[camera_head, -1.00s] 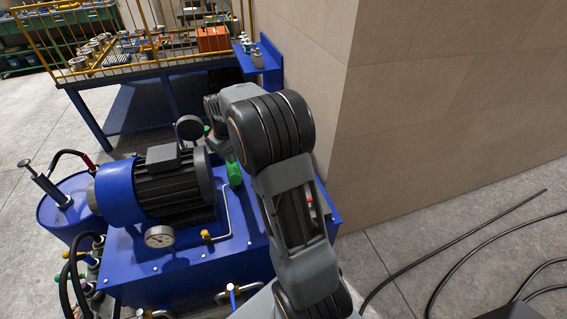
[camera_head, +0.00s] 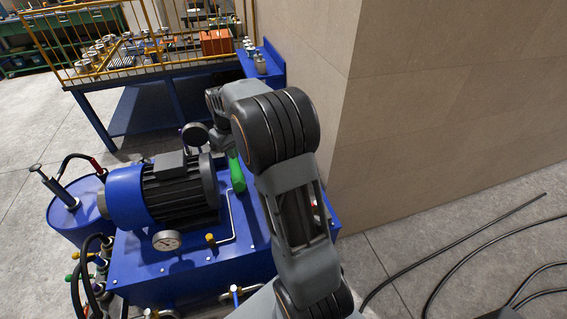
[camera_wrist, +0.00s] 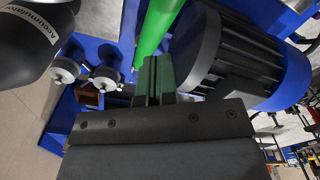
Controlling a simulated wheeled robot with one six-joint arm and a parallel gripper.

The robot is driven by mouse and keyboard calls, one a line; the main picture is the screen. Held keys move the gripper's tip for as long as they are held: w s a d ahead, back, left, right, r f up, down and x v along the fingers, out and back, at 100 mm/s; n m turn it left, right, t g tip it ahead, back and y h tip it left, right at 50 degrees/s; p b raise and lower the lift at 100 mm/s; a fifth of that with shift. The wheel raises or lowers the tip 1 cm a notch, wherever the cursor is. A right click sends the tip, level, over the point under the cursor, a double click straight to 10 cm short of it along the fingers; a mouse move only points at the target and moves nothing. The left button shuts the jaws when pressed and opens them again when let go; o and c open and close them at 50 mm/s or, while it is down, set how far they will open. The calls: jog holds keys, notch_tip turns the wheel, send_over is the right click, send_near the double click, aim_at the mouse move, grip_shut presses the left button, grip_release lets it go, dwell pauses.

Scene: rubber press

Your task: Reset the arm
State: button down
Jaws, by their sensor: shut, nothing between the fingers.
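My arm is bent over the blue hydraulic unit (camera_head: 190,270) in the head view, with its wrist part folded down behind the elbow. My gripper (camera_wrist: 153,72) shows in the wrist view with its two dark fingers together and nothing held between them. In the head view the fingertips are hidden or too small to make out. Just beyond the fingers in the wrist view is a green pipe (camera_wrist: 160,28). A green part (camera_head: 236,174) also shows beside my arm in the head view.
In the wrist view a black accumulator (camera_wrist: 25,45) is close at left. A wall (camera_head: 440,110) stands at right, a railed blue table (camera_head: 150,80) behind. Hoses (camera_head: 470,240) cross the floor.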

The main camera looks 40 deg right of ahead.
aim_at(239, 177)
dwell(0.3)
jog(key=s+f, duration=0.1)
jog(key=s+m, duration=0.1)
jog(key=shift+s+a+f, duration=0.3)
jog(key=shift+a+f, duration=0.05)
jog(key=s+a+r+t, duration=0.2)
jog(key=s+a+r, duration=0.2)
jog(key=s, duration=0.5)
jog(key=s+a+r+t, duration=0.2)
jog(key=s+a+r, duration=0.2)
jog(key=s, duration=0.5)
jog(key=shift+s+a+r+t, duration=0.15)
jog(key=shift+a+r+t, duration=0.2)
jog(key=shift+a, duration=0.35)
